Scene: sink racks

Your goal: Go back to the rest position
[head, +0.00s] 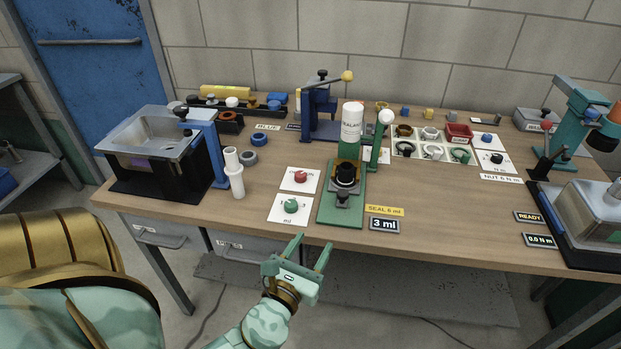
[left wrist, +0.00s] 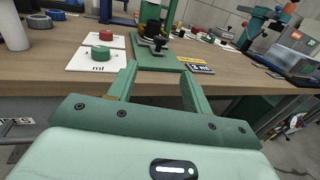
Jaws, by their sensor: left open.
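My left gripper (head: 310,254) is open and empty, in front of the table's front edge and below the tabletop in the head view. Its two green fingers also show in the left wrist view (left wrist: 157,85), spread apart with nothing between them. The green dispensing stand (head: 327,209) holds a white sealant bottle (head: 352,122) above a black part (head: 345,173); it stands beyond the gripper, apart from it. My right gripper is in neither view.
The wooden table (head: 255,205) carries a green knob (head: 291,205) and a red knob (head: 300,176) on white cards, a white cylinder (head: 236,180), a sink fixture (head: 155,133) at left and a teal press (head: 575,115) at right. Open floor lies in front.

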